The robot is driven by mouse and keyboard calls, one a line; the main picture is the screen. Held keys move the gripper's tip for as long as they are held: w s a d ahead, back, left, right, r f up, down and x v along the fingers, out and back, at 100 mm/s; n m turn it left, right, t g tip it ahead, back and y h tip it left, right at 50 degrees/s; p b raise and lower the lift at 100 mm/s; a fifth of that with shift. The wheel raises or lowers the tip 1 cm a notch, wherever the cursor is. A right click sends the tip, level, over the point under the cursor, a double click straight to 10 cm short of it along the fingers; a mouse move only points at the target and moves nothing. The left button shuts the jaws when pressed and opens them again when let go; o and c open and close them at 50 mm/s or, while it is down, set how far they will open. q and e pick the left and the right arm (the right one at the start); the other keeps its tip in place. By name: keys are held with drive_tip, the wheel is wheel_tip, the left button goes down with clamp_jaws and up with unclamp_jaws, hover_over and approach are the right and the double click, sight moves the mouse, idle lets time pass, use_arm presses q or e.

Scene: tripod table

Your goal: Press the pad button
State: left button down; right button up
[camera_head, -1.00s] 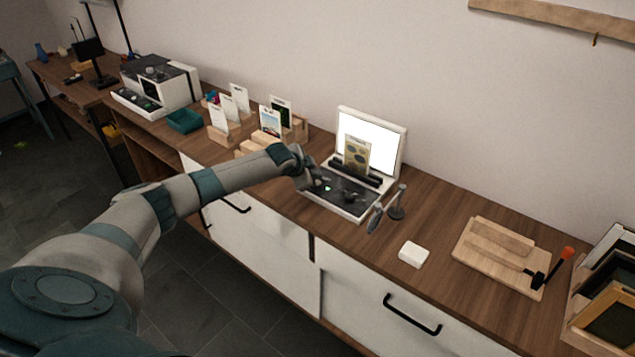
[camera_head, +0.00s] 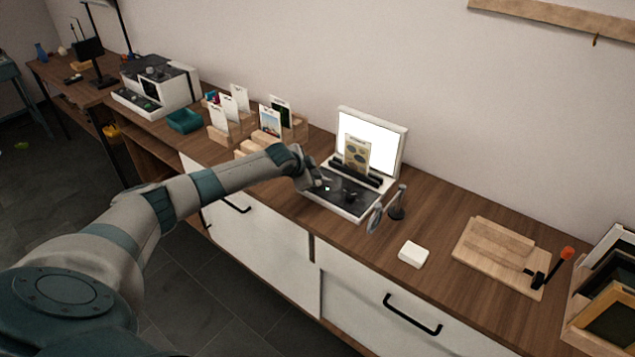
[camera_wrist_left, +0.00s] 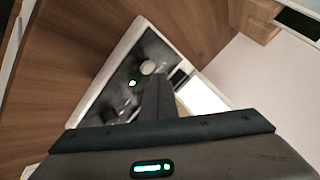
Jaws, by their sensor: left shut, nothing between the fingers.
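A white device (camera_head: 315,213) with a black pad (camera_head: 345,201) and a bright upright screen (camera_head: 381,140) stands on the wooden counter, with a card propped before the screen. A small lit green spot, which looks like the button (camera_wrist_left: 132,83), shows on the pad in the left wrist view, beside a round grey knob (camera_wrist_left: 147,67). My left gripper (camera_head: 318,184) is shut and empty, low over the pad's left side. Its fingers (camera_wrist_left: 157,92) show to the right of the green spot. Whether they touch the pad cannot be told. My right gripper is not in view.
A white block (camera_head: 413,254) and wooden boards (camera_head: 490,254) lie further right. Card holders (camera_head: 262,143) and a teal tray (camera_head: 184,121) stand left.

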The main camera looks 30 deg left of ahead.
use_arm(q)
drive_tip(key=shift+f, duration=0.7)
idle(0.6)
drive_tip(key=shift+r, duration=0.1)
drive_tip(key=shift+r+p, duration=0.6)
drive_tip(key=shift+r, duration=0.1)
drive_tip(key=shift+r, duration=0.1)
drive_tip(key=shift+r+p, duration=2.6)
drive_tip(key=shift+r, duration=0.3)
